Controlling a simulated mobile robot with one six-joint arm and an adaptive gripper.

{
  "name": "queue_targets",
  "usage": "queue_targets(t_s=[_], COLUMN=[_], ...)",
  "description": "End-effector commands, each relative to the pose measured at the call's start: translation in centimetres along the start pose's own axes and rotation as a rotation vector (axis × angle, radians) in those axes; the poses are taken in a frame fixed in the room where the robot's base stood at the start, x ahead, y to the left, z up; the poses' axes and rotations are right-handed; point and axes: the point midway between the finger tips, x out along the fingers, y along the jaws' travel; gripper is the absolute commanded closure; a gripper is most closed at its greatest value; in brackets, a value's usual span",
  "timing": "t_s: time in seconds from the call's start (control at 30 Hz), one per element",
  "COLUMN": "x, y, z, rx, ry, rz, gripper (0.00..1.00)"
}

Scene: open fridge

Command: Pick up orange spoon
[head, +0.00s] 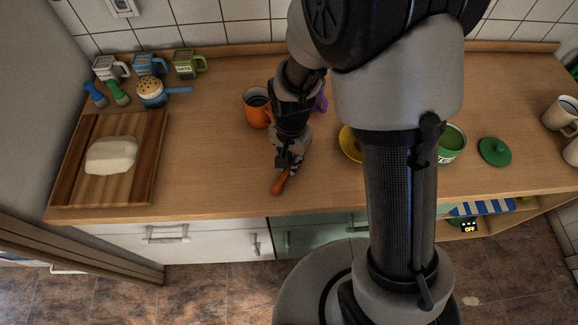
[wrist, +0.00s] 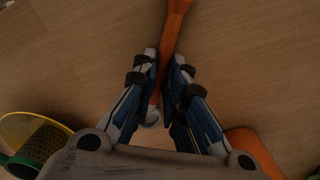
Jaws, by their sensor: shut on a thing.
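The orange spoon (head: 280,182) is at the middle of the wooden counter, near its front edge. In the wrist view its orange handle (wrist: 174,22) runs up from between my fingers, and a pale rounded end shows below them. My gripper (head: 288,160) points down at the counter and is shut on the spoon, with a finger on each side of the handle in the wrist view (wrist: 164,85). I cannot tell whether the spoon touches the counter.
An orange mug (head: 257,107) stands close behind my gripper, with a purple thing (head: 321,103) beside it. A yellow dish (head: 349,143) is to the right, partly hidden by my arm. A cutting board (head: 75,182) with a white lump (head: 111,155) lies left. Counter between board and spoon is clear.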

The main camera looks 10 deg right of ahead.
Motion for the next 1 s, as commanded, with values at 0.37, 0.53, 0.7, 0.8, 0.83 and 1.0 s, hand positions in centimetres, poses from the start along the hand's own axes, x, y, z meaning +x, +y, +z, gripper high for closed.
queue_targets(t_s=[0.37, 0.53, 0.7, 0.8, 0.83, 1.0], x=[-1.6, -4.8, -9.9, -12.8, -13.7, -17.3], y=[-0.1, -0.1, -0.1, -0.1, -0.1, -0.1], z=[-0.1, -0.1, -0.1, -0.1, -0.1, -0.1], rx=[0.0, 0.0, 0.0, 0.0, 0.0, 0.0], ry=[0.002, 0.004, 0.005, 0.004, 0.005, 0.003], rz=[-0.003, -0.004, -0.006, -0.005, -0.005, -0.004], gripper=[1.0, 1.0, 1.0, 1.0, 1.0, 1.0])
